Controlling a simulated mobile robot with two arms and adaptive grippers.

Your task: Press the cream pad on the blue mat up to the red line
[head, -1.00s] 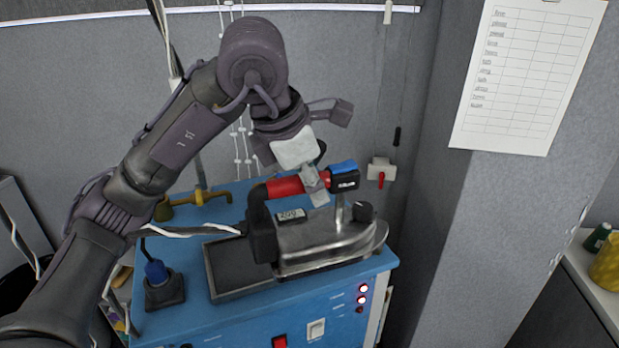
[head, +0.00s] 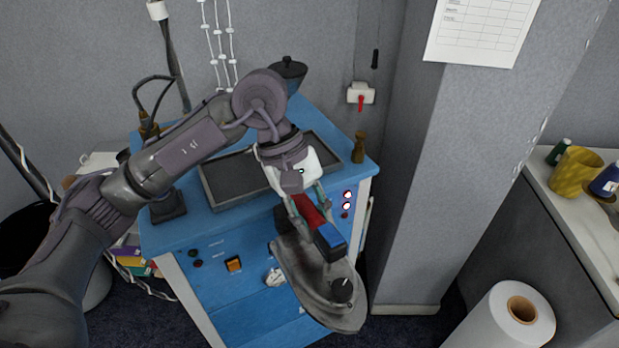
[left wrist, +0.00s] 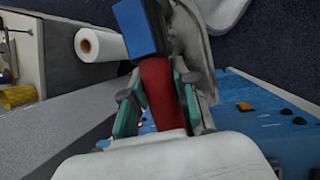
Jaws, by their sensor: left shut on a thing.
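A grey metal iron (head: 295,265) with a red handle (head: 308,209) and a blue end piece hangs in my left gripper (head: 305,203). The left gripper is shut on the red handle. The iron is clear of its dark rest tray, in front of the blue cabinet, with its pointed end toward the lower right. In the left wrist view the green-padded fingers (left wrist: 157,98) lie on both sides of the red handle (left wrist: 160,90), and part of the iron (left wrist: 190,40) shows behind. The cream pad, blue mat and red line are not in view. My right gripper is not in view.
The blue cabinet (head: 213,248) bears the empty dark rest tray (head: 230,178). A grey pillar (head: 430,180) stands to its right. A white roll (head: 513,318) stands at the lower right. A side counter (head: 565,208) holds a yellow cup (head: 576,173) and spools.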

